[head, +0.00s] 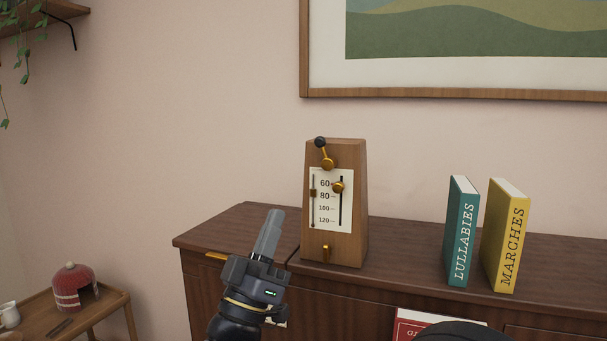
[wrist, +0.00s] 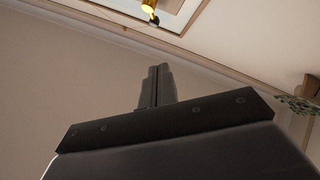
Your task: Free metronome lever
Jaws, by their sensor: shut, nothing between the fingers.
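A wooden metronome (head: 347,222) stands upright on the dark sideboard. Its white scale plate (head: 326,215) reads 60, 80, 100 and 120, with a brass knob (head: 338,187) in a dark slot near the top. A brass lever with a black ball end (head: 320,142) pivots above the plate and tilts up to the left. In the wrist view my shut fingers (wrist: 158,70) show below a brass and black part (wrist: 150,8).
A teal book, LULLABIES (head: 461,232), and a yellow book, MARCHES (head: 508,238), stand on the sideboard (head: 404,250) at right. A framed picture (head: 450,94) hangs above. A red domed object (head: 73,285) is on a low table at left. The sideboard's left top is clear.

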